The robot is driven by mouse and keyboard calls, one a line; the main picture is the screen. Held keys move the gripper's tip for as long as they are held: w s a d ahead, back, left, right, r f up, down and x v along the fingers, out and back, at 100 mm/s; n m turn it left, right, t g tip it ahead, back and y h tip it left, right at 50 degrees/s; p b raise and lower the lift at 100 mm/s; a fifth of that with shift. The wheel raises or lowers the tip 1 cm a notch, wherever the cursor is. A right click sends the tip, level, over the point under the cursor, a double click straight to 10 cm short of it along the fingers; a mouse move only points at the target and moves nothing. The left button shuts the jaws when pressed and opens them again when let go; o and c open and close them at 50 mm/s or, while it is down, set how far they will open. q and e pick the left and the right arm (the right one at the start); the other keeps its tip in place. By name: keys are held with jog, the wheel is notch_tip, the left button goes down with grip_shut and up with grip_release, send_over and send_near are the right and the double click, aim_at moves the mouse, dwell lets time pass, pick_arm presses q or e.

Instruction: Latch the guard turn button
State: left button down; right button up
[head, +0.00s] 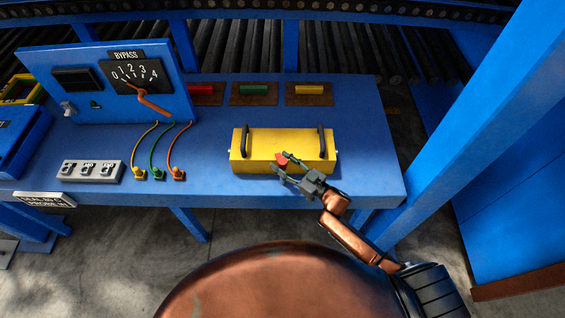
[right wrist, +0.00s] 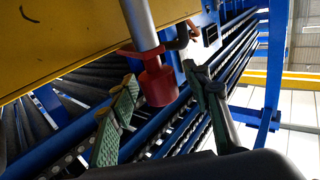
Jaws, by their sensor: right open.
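The yellow guard (head: 255,167) is a box with two dark handles on the blue bench. The red turn button (head: 281,159) is on its front face, partly covered by my right gripper (head: 284,166). In the right wrist view the red button (right wrist: 157,85) shows as a round knob below a grey metal rod (right wrist: 138,20), beside the yellow guard (right wrist: 70,40). The right gripper's green-padded fingers (right wrist: 160,77) are open, one on each side of the knob. Contact cannot be told. My left gripper is not in view.
A blue bypass panel (head: 60,100) with an orange pointer stands at the left. Several coloured plugs with cables (head: 158,173) and a grey switch block (head: 90,171) lie before it. Red, green and yellow blocks (head: 253,90) sit behind the guard. A blue post (head: 460,120) rises at the right.

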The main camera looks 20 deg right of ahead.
jog(key=shift+c, duration=0.3)
grip_shut()
dwell(0.3)
